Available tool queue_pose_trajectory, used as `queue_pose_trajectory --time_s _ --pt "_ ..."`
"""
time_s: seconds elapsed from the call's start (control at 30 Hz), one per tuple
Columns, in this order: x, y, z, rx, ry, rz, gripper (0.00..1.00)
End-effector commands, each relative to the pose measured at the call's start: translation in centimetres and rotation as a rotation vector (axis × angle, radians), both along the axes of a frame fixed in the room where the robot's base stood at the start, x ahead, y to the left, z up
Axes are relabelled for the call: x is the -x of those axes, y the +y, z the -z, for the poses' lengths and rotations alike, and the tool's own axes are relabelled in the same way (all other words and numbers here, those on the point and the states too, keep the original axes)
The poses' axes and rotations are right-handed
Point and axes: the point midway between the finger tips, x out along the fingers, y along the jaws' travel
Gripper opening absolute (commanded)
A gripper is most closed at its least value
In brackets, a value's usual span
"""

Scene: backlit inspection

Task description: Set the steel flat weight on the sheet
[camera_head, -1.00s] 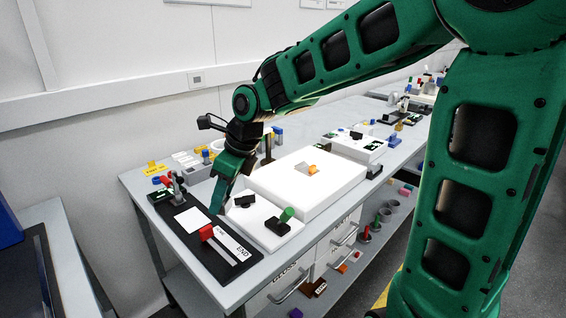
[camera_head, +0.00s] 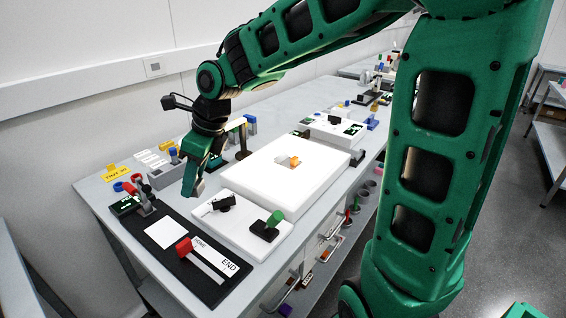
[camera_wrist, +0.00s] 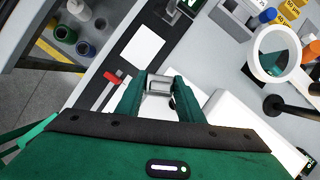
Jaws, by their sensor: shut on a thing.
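The steel flat weight (camera_wrist: 158,84) is a small grey metal block between my fingertips in the wrist view. My gripper (camera_wrist: 157,98) is shut on it; the fingers cover its sides. In the head view my gripper (camera_head: 193,188) points down near the far-left corner of a small white panel. The near finger hides most of the weight there. The sheet (camera_head: 165,233) is a plain white square lying on a black board, to the left of and nearer than my gripper. It also shows in the wrist view (camera_wrist: 143,46), ahead of the fingers and apart from them. Its visible top is bare.
The black board (camera_head: 140,238) also carries a red-knobbed slider (camera_head: 184,246) marked END. The small white panel (camera_head: 236,232) holds a green-knobbed black block (camera_head: 267,227). A ring magnifier (camera_wrist: 276,53) stands at the right in the wrist view. A larger white panel (camera_head: 255,170) lies beyond.

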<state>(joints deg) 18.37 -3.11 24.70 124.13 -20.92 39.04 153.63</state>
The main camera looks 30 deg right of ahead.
Motion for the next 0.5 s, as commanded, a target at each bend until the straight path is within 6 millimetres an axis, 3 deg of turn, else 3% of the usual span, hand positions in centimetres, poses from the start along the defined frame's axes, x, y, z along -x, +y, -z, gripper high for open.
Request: queue_pose_trajectory --time_s 0.23,0.4,0.5 --pt "-1.1 -11.6 -2.1 0.005 -0.001 0.211 0.03" --pt "0.1 -19.8 -3.7 0.004 -0.002 0.361 0.03" --pt "1.1 -23.4 -4.4 0.002 -0.002 0.427 0.03"
